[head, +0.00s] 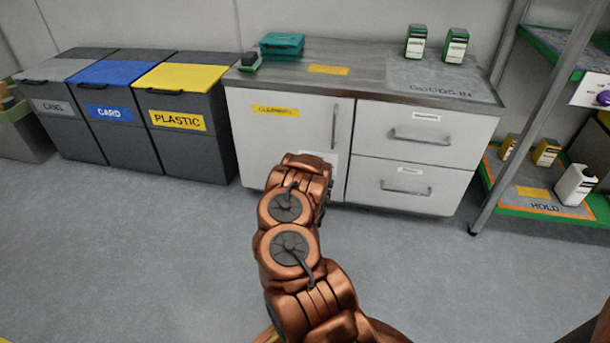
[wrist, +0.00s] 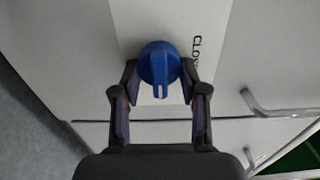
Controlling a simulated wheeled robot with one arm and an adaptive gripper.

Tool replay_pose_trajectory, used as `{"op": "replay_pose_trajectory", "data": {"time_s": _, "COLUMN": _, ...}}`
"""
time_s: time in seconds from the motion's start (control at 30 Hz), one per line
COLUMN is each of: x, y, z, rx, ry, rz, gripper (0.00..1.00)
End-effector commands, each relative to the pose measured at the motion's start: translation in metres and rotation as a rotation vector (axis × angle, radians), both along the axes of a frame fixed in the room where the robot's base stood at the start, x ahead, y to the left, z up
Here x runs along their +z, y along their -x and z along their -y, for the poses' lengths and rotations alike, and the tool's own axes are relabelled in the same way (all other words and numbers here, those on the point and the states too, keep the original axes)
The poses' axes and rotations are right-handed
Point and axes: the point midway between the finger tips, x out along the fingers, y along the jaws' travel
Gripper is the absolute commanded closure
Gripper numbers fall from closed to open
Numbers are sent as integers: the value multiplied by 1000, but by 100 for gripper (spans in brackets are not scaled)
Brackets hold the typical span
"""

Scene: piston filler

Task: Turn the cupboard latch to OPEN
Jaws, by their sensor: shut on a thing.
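The cupboard latch is a round blue knob (wrist: 160,60) with a raised grip bar, which points down in the wrist view. It sits on a pale label plate (wrist: 210,25) with partly visible lettering that starts "CLO". My gripper (wrist: 159,84) has one finger on each side of the knob and is shut on it. In the head view the white cupboard door (head: 265,140) is closed, with a vertical handle (head: 334,128). My arm hides the knob and my gripper there.
Two drawers with bar handles (head: 420,137) are right of the door. Grey, blue and yellow-lidded bins (head: 183,78) stand left. A teal box (head: 282,44) and two green-white containers (head: 416,42) are on the worktop. A shelf rack (head: 522,110) stands right. The floor in front is clear.

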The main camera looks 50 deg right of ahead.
Motion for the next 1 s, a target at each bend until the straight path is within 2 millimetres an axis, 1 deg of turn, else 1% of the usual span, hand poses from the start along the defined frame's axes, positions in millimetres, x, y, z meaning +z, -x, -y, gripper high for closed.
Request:
{"op": "replay_pose_trajectory", "data": {"time_s": 0.13, "x": 0, "y": 5, "z": 5, "rx": -9, "ry": -6, "rz": 10, "gripper": 100}}
{"op": "replay_pose_trajectory", "data": {"time_s": 0.47, "x": 0, "y": 5, "z": 5, "rx": -11, "ry": -7, "rz": 12, "gripper": 100}}
{"op": "replay_pose_trajectory", "data": {"time_s": 0.5, "x": 0, "y": 5, "z": 5, "rx": -11, "ry": -7, "rz": 12, "gripper": 54}}
{"op": "replay_pose_trajectory", "data": {"time_s": 0.7, "x": 0, "y": 4, "z": 3, "rx": -8, "ry": -7, "rz": 11, "gripper": 33}}
{"op": "replay_pose_trajectory", "data": {"time_s": 1.0, "x": 0, "y": 4, "z": 3, "rx": -8, "ry": -7, "rz": 10, "gripper": 33}}
